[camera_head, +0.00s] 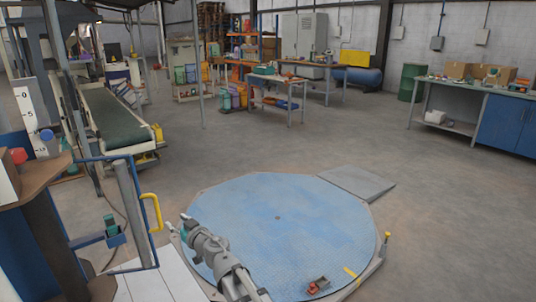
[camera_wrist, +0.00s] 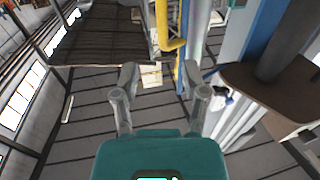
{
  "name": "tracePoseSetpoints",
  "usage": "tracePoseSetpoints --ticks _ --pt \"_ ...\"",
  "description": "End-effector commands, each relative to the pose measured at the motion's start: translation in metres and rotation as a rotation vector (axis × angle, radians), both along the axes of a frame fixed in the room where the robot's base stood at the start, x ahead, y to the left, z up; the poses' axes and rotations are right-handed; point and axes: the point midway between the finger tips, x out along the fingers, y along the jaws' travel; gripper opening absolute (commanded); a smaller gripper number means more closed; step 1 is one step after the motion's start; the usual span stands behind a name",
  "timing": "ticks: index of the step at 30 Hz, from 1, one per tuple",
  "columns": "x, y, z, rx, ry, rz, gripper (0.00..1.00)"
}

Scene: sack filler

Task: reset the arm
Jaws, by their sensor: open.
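My gripper (camera_wrist: 159,72) shows in the wrist view with its two grey fingers spread apart and nothing between them. Its teal body fills the bottom middle of that view. The wrist view looks up past the fingers towards the dark striped roof, with bright windows at the left.
A yellow handle (camera_head: 152,212) on a blue frame stands left of my arm; a yellow bar (camera_wrist: 171,40) shows in the wrist view. A brown-topped stand (camera_head: 35,184) is at the left edge. A conveyor (camera_head: 112,118) lies behind.

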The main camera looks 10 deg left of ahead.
Motion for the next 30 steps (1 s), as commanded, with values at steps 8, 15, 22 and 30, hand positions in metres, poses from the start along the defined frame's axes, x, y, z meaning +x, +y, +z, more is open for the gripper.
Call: tracePoseSetpoints --ticks 8,15,22,30 --pt "0.038 -0.055 0.004 0.017 -0.013 -0.197 0.57" --pt "0.091 -0.164 -0.005 -0.015 0.020 -0.547 0.57" --pt "0.113 -0.282 -0.035 -0.124 0.153 -0.873 0.57" --pt "0.094 -0.405 -0.090 -0.327 0.440 -1.139 0.57"
